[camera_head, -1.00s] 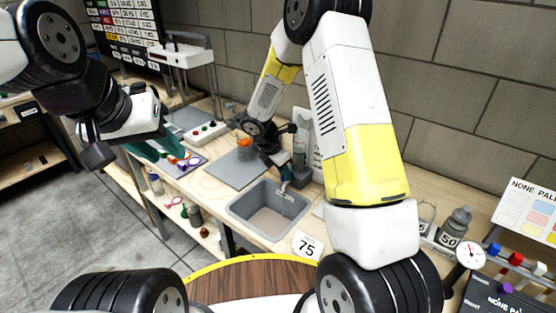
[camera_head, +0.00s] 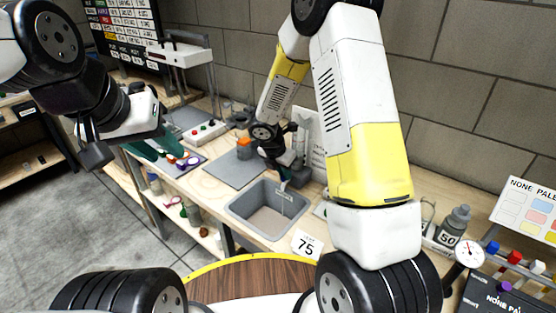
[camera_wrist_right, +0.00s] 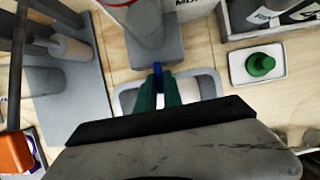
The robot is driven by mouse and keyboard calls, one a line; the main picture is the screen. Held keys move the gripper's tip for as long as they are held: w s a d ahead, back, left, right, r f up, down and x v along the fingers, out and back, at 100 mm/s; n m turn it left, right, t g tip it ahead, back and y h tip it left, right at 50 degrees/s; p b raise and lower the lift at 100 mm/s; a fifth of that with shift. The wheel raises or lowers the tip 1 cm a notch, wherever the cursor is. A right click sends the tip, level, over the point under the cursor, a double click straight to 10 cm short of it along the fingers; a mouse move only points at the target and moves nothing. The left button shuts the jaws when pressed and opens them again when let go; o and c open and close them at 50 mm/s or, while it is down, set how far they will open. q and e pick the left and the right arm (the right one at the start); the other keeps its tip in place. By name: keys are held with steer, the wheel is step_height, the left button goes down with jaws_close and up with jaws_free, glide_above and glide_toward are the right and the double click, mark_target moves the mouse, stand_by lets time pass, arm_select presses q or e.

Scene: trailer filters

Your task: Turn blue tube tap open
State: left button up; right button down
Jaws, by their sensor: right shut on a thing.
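My right gripper (camera_wrist_right: 158,92) is shut on a small blue handle (camera_wrist_right: 158,72), at the grey block-shaped fixture (camera_wrist_right: 152,45) behind the sink; only the upper part of the handle shows between the green fingers. In the head view my right gripper (camera_head: 283,173) reaches down at the back edge of the grey sink (camera_head: 236,213), and the handle is too small to make out. On the rack at the far right are a blue knob (camera_head: 493,247), a red one and a purple one. My left gripper (camera_head: 155,147) hangs over the bench's left end; its jaw gap is unclear.
A grey mat (camera_head: 233,171) with an orange-topped container (camera_head: 244,147) lies left of the sink. A green knob (camera_wrist_right: 260,65) on a white tray is right of my gripper. A wall rises behind.

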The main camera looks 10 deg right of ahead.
steer(key=c, duration=1.8)
jaws_free()
steer(key=shift+o, duration=0.2)
steer(key=shift+r, duration=0.1)
steer(key=v, duration=0.7)
steer(key=shift+a+r, duration=0.15)
steer(key=shift+r, duration=0.1)
steer(key=shift+s, duration=0.1)
